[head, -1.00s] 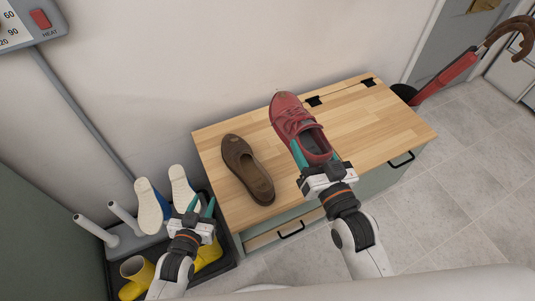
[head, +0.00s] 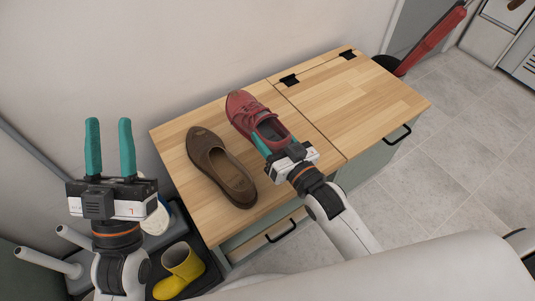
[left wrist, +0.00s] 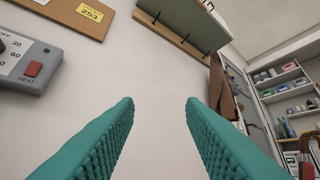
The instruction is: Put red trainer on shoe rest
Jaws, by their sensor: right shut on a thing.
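The red trainer (head: 255,118) is in the head view at the middle of a wooden bench top, toe toward the wall. My right gripper (head: 275,143) is shut on its heel end. I cannot tell whether the sole touches the wood. My left gripper (head: 109,123) is raised at the left, open and empty; its teal fingers show wide apart in the left wrist view (left wrist: 160,105). Pale rods of a grey rack (head: 48,262), perhaps the shoe rest, stick up at the lower left. My left arm hides part of it and a white-soled shoe there.
A brown shoe (head: 220,168) lies on the bench (head: 365,95) just left of the trainer. A yellow boot (head: 180,270) stands in a dark tray at the floor. The bench's right half is clear. A heater control box (left wrist: 32,62) is on the wall.

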